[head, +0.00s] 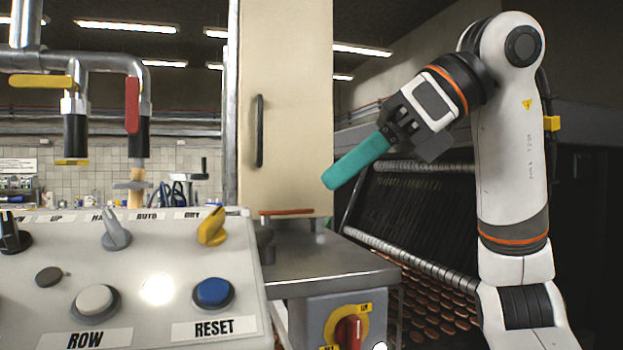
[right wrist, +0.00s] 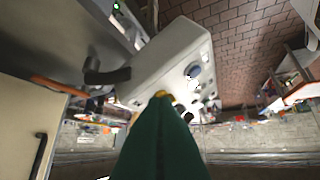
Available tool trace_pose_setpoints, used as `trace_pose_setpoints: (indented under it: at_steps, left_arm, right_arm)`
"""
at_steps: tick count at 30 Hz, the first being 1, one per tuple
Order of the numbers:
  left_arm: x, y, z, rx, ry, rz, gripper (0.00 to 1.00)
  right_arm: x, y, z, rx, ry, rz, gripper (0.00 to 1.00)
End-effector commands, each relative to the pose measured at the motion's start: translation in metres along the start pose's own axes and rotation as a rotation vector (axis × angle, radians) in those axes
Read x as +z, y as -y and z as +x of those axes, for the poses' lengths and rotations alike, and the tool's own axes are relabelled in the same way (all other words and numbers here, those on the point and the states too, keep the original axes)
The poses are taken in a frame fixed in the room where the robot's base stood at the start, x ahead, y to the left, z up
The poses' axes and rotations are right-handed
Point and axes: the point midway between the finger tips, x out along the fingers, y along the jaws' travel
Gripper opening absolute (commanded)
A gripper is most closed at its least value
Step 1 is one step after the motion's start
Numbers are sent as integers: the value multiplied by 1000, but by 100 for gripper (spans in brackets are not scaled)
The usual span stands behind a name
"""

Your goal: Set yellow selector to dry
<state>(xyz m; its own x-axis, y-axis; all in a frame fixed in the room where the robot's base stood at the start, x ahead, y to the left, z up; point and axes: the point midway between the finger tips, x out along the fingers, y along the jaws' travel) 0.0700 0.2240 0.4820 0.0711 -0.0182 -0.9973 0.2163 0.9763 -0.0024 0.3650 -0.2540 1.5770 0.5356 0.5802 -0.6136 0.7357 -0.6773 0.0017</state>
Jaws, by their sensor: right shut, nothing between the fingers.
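The yellow selector (head: 212,227) sits at the upper right of the light grey control panel (head: 140,285) in the head view. Its handle leans up toward the right. The DRY label (head: 191,214) is at its upper left. My right gripper (head: 329,181) has long teal fingers, shut and empty, pointing down-left. In the head view it is right of the selector and higher in the picture, apart from it. In the right wrist view the teal fingers (right wrist: 160,135) point toward the panel (right wrist: 170,60), and a small yellow spot shows at their tip. My left gripper is not in view.
A grey selector (head: 115,232), a white ROW button (head: 96,300) and a blue RESET button (head: 213,292) share the panel. A red-and-yellow rotary switch (head: 348,330) is below the ledge.

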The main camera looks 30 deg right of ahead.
Motion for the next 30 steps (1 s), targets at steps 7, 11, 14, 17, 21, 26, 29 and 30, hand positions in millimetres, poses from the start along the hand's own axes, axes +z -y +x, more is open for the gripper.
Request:
trace_pose_setpoints:
  at_steps: [7,11,14,17,21,26,29,30]
  left_arm:
    - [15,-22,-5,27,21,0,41]
    - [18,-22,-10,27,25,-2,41]
    - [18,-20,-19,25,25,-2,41]
    - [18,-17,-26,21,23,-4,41]
    - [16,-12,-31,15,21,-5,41]
    - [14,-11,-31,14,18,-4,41]
    - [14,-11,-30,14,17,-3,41]
    - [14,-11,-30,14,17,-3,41]
  right_arm:
    - [0,0,51,-3,5,1,0]
    - [0,0,78,-4,4,1,0]
    - [-11,1,90,-5,1,-1,0]
    - [-22,1,99,-4,1,-1,0]
    - [-30,1,107,-4,0,0,0]
    - [-32,0,111,-2,0,1,0]
    - [-31,0,111,-2,0,1,0]
    - [-31,0,111,-2,0,1,0]
